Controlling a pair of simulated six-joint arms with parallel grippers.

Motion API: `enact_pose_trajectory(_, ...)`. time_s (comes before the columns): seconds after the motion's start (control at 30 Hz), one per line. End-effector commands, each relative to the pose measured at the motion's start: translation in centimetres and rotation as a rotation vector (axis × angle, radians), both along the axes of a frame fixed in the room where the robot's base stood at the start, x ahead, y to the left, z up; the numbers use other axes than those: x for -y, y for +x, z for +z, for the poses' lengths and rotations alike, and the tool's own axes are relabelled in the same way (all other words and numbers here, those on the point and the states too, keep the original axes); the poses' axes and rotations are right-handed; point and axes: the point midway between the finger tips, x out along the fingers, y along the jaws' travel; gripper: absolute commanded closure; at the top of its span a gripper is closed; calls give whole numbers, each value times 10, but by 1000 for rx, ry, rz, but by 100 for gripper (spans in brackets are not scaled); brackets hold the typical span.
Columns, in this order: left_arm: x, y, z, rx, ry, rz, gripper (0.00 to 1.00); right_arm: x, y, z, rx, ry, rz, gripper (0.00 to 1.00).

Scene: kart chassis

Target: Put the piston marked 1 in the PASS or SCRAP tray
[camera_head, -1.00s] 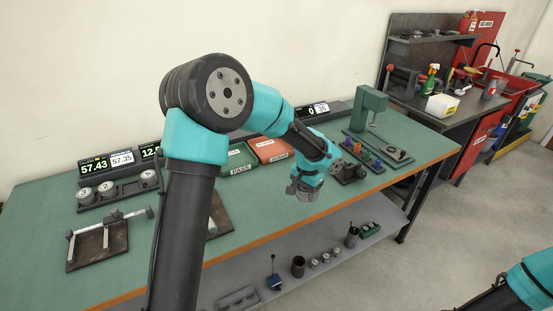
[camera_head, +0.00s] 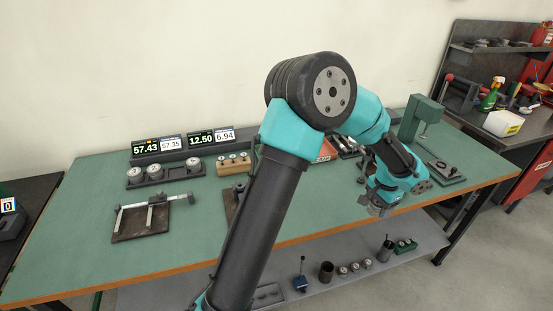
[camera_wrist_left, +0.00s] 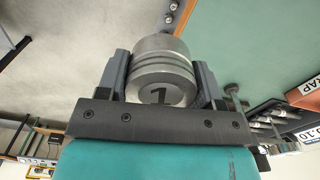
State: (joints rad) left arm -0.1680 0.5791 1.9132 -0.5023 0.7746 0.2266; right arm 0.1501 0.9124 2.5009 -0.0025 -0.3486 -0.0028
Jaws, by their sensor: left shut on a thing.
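A grey metal piston (camera_wrist_left: 165,72) with a dark "1" on it sits between the two jaws of my left gripper (camera_wrist_left: 162,80) in the left wrist view. The jaws are shut on it. In the head view my left gripper (camera_head: 378,206) is over the right front part of the green bench, held above it. The red SCRAP tray (camera_head: 325,153) is mostly behind my left arm. In the wrist view part of an orange-red tray labelled "...RAP" (camera_wrist_left: 304,94) shows at the right edge, apart from the piston. I cannot make out the PASS tray. My right gripper is out of view.
A green press (camera_head: 420,118) stands right of my left gripper. Gauge displays (camera_head: 185,142), a rack with round gauges (camera_head: 165,174) and a caliper on a dark plate (camera_head: 140,218) are on the left. The bench's left front is clear.

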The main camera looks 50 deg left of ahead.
Motion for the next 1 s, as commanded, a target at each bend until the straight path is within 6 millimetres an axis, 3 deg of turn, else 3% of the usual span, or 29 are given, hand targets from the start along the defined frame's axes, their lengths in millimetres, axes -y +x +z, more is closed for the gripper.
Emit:
enact_pose_trajectory(0.17, -37, 0, -3, -1, -6, -92, 70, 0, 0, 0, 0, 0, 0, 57)
enact_pose_trajectory(0.47, -135, -12, -10, 3, -14, -374, 70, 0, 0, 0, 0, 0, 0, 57)
enact_pose_trajectory(0.77, -233, -42, -16, 6, -12, -672, 70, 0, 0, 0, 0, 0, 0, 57)
enact_pose_trajectory(1.0, -303, -77, -20, 4, -4, -902, 70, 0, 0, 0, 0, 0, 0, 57)
